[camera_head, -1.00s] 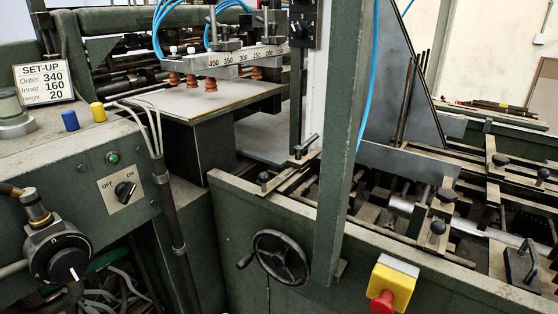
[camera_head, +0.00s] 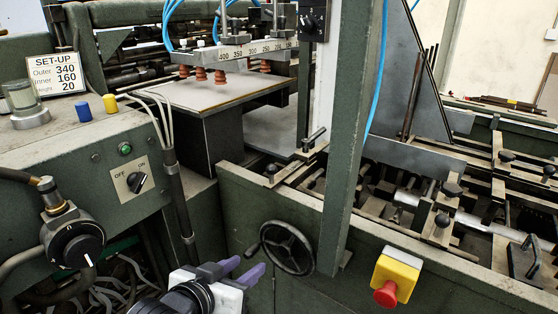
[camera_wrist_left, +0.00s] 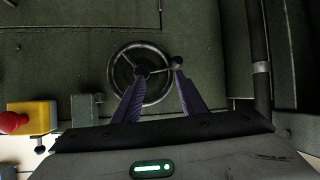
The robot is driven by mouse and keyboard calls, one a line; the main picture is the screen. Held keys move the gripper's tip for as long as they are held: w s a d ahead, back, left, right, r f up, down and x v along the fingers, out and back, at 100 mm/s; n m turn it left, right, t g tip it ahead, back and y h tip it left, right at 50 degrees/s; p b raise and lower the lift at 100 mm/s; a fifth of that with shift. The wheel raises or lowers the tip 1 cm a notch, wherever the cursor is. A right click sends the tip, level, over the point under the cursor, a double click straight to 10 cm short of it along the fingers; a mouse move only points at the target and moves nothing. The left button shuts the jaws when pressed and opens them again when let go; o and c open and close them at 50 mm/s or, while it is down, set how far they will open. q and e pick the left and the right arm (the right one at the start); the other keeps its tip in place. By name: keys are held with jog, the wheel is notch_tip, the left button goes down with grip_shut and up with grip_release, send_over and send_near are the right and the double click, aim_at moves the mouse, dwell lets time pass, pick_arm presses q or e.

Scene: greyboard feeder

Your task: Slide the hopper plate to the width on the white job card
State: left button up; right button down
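The white job card (camera_head: 57,74) stands at the far left and reads SET-UP, Outer 340, Inner 160, Height 20. A numbered scale bar (camera_head: 240,51) with 400, 350 and lower marks runs above the board stack. A grey upright plate (camera_head: 398,95) stands behind the green post; I cannot tell for sure that it is the hopper plate. My left gripper (camera_head: 245,267) has purple fingers, open and apart, in front of the black handwheel (camera_head: 287,247). In the left wrist view, the fingers (camera_wrist_left: 159,70) point at the handwheel (camera_wrist_left: 126,58), one tip near its hub and one near its knob. The right gripper is not in view.
A green post (camera_head: 348,150) rises just right of the handwheel. A red emergency stop on a yellow box (camera_head: 395,279) sits lower right. A control panel with an OFF/ON switch (camera_head: 135,182) and a black dial (camera_head: 77,247) is on the left. A cable bundle (camera_head: 178,195) hangs left of the handwheel.

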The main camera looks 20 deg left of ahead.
aim_at(280, 174)
pick_arm(q)
jog(key=w+r+t, duration=0.2)
jog(key=w+r, duration=0.1)
jog(key=r, duration=0.2)
jog(key=w+r+t, duration=0.2)
jog(key=w+r, duration=0.1)
jog(key=r, duration=0.2)
jog(key=w+r+n+t+h, duration=0.1)
jog(key=w+r, duration=0.2)
jog(key=r, duration=0.2)
jog(key=shift+w+d+t, duration=0.2)
jog(key=shift+w+t, duration=0.2)
jog(key=w, duration=0.3)
jog(key=w+d, duration=0.1)
jog(key=w, duration=0.4)
jog(key=shift+w+d+f+p, duration=0.1)
jog(key=shift+w+d+p, duration=0.1)
jog(key=shift+w+p, duration=0.15)
jog(key=shift+w+d, duration=0.1)
jog(key=shift+w, duration=0.3)
jog(key=shift+c, duration=0.2)
grip_shut()
